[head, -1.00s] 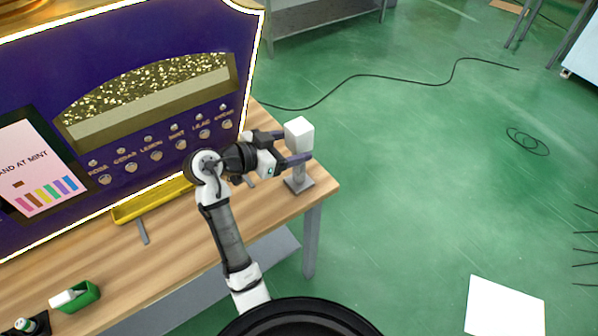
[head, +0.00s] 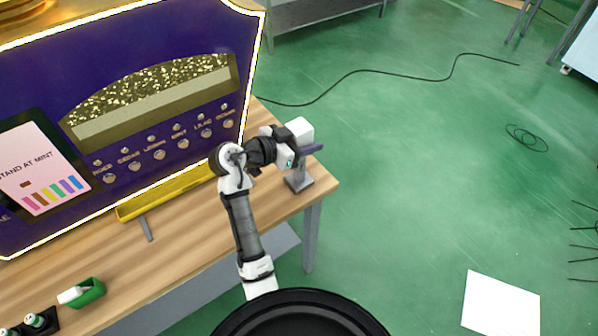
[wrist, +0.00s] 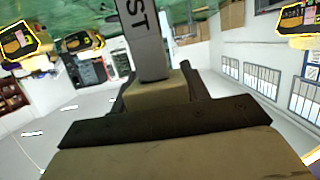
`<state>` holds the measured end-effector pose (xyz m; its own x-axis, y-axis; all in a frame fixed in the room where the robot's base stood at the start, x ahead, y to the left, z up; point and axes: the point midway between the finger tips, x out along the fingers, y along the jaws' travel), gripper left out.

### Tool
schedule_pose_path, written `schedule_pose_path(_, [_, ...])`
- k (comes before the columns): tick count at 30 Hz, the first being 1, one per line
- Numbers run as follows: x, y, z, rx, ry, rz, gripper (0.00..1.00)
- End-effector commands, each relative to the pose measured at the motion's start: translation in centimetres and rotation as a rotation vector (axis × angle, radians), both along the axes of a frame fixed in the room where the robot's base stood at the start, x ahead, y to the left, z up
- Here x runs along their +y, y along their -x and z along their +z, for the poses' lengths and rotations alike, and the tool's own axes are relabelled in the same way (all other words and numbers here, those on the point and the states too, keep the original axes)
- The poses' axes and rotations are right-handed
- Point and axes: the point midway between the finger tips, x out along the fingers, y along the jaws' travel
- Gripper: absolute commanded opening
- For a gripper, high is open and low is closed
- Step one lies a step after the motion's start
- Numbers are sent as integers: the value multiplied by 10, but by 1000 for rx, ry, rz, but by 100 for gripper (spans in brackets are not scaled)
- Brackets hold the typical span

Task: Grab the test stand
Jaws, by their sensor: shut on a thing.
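The test stand (head: 299,181) stands upright at the right end of the wooden table, with a grey square foot, a grey post and a white block (head: 300,130) on top. My gripper (head: 309,150) reaches it from the left and is shut on it just below the white block. My wrist partly hides the post in the head view. In the wrist view the grey post (wrist: 146,45), with the letters "ST" on it, runs down to between my fingers.
A purple vending machine (head: 150,60) with a row of labelled buttons and a yellow tray (head: 165,195) stands at the table's back. A green holder (head: 90,292) sits at the front left. Green floor (head: 430,190) lies open to the right.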

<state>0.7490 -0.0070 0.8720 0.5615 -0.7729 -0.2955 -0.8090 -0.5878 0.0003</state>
Motion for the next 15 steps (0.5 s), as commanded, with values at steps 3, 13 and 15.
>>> schedule_pose_path(3, [0,0,0,-1,-1,0,7])
schedule_pose_path(13, [0,0,1,-2,0,0,0])
schedule_pose_path(15, [0,0,2,-4,0,0,0])
